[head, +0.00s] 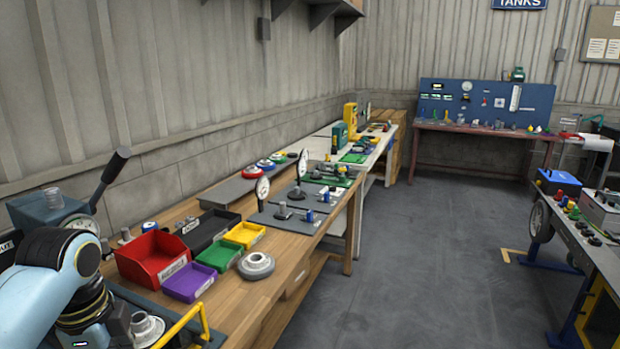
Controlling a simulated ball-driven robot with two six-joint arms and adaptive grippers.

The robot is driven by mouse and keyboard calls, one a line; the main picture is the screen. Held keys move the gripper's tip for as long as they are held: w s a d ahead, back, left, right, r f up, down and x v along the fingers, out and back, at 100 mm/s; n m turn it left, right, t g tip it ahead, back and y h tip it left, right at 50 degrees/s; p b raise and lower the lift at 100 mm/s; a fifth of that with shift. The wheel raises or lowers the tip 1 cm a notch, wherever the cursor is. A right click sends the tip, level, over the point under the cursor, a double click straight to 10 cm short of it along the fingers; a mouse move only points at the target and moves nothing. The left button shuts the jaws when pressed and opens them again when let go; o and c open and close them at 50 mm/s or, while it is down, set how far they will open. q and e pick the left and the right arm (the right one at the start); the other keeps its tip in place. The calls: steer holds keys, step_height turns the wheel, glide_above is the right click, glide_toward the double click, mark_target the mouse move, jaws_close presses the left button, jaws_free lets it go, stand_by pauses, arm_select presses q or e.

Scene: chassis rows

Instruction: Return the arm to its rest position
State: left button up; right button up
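A light blue and black section of my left arm fills the lower left corner of the head view, in front of the near end of a wooden workbench (232,300). Its gripper cannot be made out; it lies outside the picture or is hidden. My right arm and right gripper do not show. No held object is visible.
Red (153,258), purple (189,282), green (220,255) and yellow (245,235) bins stand on the bench close to my arm. A grey flanged part (256,265) sits beside them. A lever press (60,213) and yellow rail (187,322) are nearby. The floor (425,260) is open.

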arm_select(q)
steer(key=s+d+r+n+t, duration=0.1)
steer(key=s+r+n+t, duration=0.15)
steer(key=s+n, duration=0.6)
steer(key=s+d+r+n+t, duration=0.15)
steer(key=s+r+n, duration=0.35)
steer(key=s, duration=0.7)
step_height(320, 180, down, 36)
steer(key=a+g+b, duration=0.2)
steer(key=b, duration=0.9)
steer(key=s+f+b, duration=0.3)
steer(key=s+f, duration=0.3)
steer(key=f, duration=0.3)
steer(key=s+a+f+g+b, duration=0.1)
steer(key=s+f+b, duration=0.3)
steer(key=s+f, duration=0.3)
steer(key=s+f+n+b, duration=0.1)
steer(key=s+f+b, duration=0.2)
steer(key=s+f, duration=0.4)
step_height(320, 180, down, 6)
steer(key=shift+s+a+f+g, duration=0.2)
steer(key=shift+f+g, duration=0.05)
steer(key=shift+g, duration=0.15)
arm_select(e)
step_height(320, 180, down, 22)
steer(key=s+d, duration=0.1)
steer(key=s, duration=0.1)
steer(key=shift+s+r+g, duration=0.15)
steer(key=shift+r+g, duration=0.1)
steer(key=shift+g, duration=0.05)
